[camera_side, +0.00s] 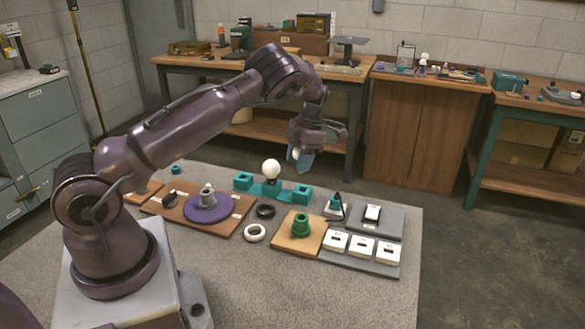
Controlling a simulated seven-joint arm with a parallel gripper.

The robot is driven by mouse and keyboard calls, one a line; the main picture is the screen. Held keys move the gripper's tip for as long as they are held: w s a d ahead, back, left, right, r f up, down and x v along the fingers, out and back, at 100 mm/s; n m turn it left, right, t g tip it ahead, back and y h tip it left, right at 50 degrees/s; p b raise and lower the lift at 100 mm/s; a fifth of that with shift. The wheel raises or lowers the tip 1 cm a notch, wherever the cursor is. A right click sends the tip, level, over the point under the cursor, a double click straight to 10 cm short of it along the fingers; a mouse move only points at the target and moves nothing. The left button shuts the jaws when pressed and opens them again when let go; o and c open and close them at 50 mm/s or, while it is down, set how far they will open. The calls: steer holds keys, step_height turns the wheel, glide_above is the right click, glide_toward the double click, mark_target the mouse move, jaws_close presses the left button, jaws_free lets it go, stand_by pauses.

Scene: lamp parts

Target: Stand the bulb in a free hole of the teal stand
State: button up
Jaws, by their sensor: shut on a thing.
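The teal stand (258,190) lies on the grey table, with a block-shaped holder at each end. A white round bulb (271,168) stands upright at its middle, on a dark base. The square holes at the left end (243,179) and right end (302,192) look empty. My gripper (299,158) points down above the stand's right side, apart from it in the picture. It is shut on a bulb, of which only a small pale patch (296,153) shows between the bluish fingers. The rest of this held bulb is hidden.
A brown board with a purple disc (208,208) lies left of the stand. A black ring (265,211) and white ring (255,233) lie in front. A green part (301,224) sits on an orange board. White switch blocks (361,246) are at right.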

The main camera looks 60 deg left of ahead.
steer(key=shift+w+d+r+m, duration=0.1)
steer(key=shift+w+r+m, duration=0.1)
steer(key=shift+w+m, duration=0.15)
steer(key=shift+s+f, duration=0.1)
glide_above(298, 193)
steer(key=w+a, duration=0.1)
steer(key=shift+w+f, duration=0.2)
steer(key=shift+f, duration=2.15)
steer(key=shift+f, duration=1.2)
steer(key=o, duration=0.9)
steer(key=shift+c, duration=0.2)
